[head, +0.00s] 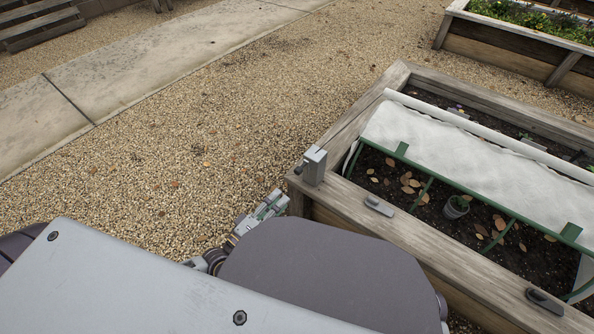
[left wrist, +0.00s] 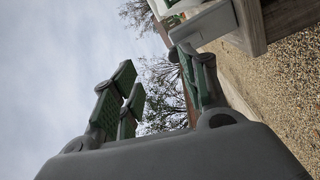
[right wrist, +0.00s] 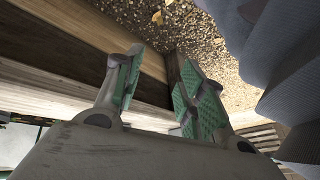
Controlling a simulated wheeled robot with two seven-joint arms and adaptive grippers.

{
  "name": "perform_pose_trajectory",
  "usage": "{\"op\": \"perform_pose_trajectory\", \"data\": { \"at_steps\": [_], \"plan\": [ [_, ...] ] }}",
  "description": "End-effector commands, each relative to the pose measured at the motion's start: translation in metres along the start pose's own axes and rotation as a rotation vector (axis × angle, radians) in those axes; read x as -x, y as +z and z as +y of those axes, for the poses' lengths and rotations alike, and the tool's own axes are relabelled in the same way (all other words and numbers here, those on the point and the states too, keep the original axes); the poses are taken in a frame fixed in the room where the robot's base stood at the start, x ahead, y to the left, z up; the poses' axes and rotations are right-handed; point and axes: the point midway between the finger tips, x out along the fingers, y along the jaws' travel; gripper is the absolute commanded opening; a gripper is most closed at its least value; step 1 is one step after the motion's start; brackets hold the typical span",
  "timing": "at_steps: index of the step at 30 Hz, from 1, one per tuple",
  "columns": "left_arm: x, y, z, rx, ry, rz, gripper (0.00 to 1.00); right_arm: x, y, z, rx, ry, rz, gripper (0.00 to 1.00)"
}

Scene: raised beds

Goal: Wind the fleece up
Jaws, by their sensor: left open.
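The white fleece (head: 470,150) lies over green hoops on the raised bed (head: 450,240). A pale tube (head: 480,127) runs along its far edge. Soil shows below its near edge. A grey metal block (head: 315,165) stands on the bed's near left corner. My left gripper (head: 264,211) is just left of that corner, apart from the block. In the left wrist view its fingers (left wrist: 160,88) are spread and empty, with a pale grey block (left wrist: 205,25) beyond. My right gripper (right wrist: 155,82) shows only in the right wrist view, fingers apart and empty, beside wooden boards.
Two grey cleats (head: 378,206) (head: 545,300) sit on the bed's near rim. A small pot (head: 456,207) and dry leaves lie on the soil. Gravel (head: 180,170) left of the bed is clear. Another planted bed (head: 520,40) stands at the back right.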

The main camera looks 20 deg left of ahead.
Motion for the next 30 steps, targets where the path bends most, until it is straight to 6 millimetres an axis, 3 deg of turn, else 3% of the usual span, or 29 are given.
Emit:
{"op": "perform_pose_trajectory", "data": {
  "at_steps": [12,30],
  "plan": [
    [0.0,-0.009,-0.008,0.541,-0.032,0.052,0.44,-0.001,-0.007,-0.001,-0.002,-0.006,0.033,0.4],
    [0.0,-0.014,-0.015,1.221,-0.024,0.1,0.44,0.0,-0.016,-0.002,-0.002,-0.008,0.074,0.4]
  ]
}}
